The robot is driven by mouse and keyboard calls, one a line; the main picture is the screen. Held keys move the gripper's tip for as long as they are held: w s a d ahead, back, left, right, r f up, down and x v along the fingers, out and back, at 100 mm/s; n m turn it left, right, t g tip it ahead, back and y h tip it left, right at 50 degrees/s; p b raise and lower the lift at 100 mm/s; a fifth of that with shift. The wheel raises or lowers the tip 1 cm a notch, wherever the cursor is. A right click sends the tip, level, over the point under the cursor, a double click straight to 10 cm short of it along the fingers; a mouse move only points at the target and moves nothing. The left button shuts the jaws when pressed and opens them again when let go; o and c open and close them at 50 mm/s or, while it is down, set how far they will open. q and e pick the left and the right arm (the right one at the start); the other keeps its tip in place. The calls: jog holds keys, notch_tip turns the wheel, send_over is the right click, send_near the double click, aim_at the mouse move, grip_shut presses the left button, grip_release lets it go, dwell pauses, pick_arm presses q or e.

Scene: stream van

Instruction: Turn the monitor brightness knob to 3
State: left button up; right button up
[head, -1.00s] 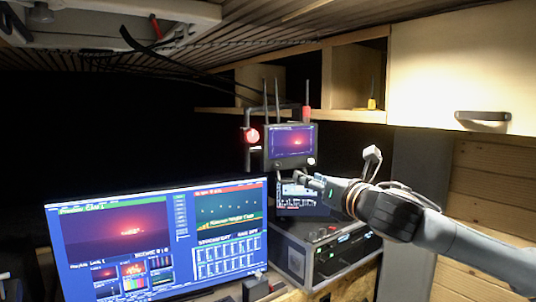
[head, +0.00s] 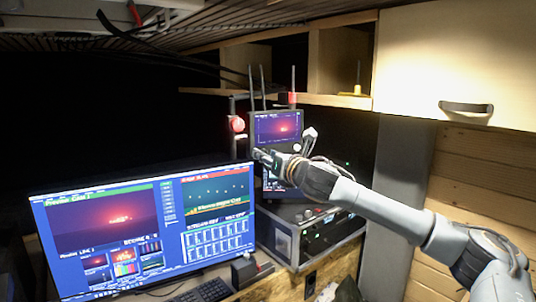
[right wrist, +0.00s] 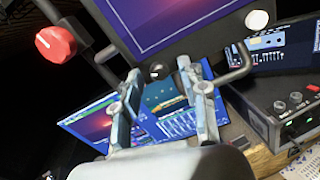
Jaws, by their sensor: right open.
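The small monitor (head: 278,128) is mounted above the equipment rack, and its lower part shows close in the right wrist view (right wrist: 165,22). A small dark knob (right wrist: 157,72) with a pale mark sits at its lower edge. A white knob (right wrist: 257,20) is at its lower right corner. I cannot read any scale or label on the knobs. My right gripper (head: 264,156) is at the monitor's lower left edge. In the right wrist view its open, empty fingers (right wrist: 159,80) are on either side of the dark knob; contact cannot be told. My left gripper is out of view.
A red knob (right wrist: 56,43) is on the post left of the monitor. A dark bent bar (right wrist: 240,62) runs close to my right finger. A large screen (head: 145,230) stands below left, a rack unit (head: 310,235) below. A wooden cabinet (head: 455,65) hangs at upper right.

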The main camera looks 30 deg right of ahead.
jog(key=shift+s, duration=0.1)
grip_shut()
jog(key=shift+m, duration=0.4)
jog(key=shift+m+p, duration=0.55)
jog(key=shift+m, duration=10.85)
